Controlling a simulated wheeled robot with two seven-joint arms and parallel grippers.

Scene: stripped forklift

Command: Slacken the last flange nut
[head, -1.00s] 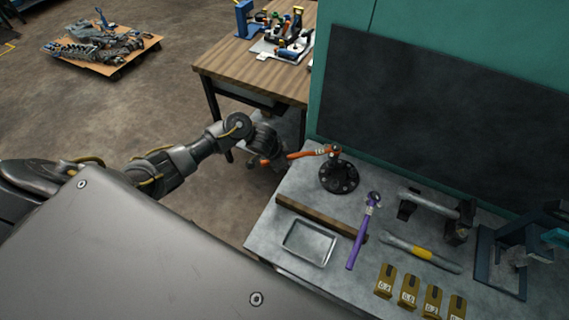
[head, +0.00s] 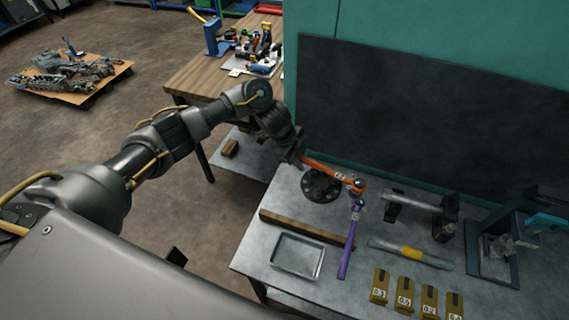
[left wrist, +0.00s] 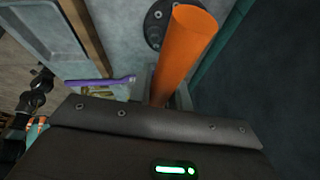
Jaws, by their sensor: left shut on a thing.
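The orange ratchet wrench (head: 328,172) is held by its handle end in my left gripper (head: 297,156), which is shut on it above the bench's back left corner. The wrench points right, its round head (head: 356,185) right of the black round flange (head: 318,188), apparently off it. The wrench passes over part of the flange. The flange nuts are too small to tell apart. In the left wrist view the orange handle (left wrist: 183,50) fills the middle, with part of the flange (left wrist: 155,28) behind it. My right gripper is not in view.
A purple wrench (head: 349,244) lies on the bench, its head close below the orange one in the picture. A wooden bar (head: 290,226), a metal tray (head: 297,256), a yellow-banded tube (head: 385,247) and several labelled blocks (head: 405,291) are nearby. A dark panel (head: 400,120) stands behind.

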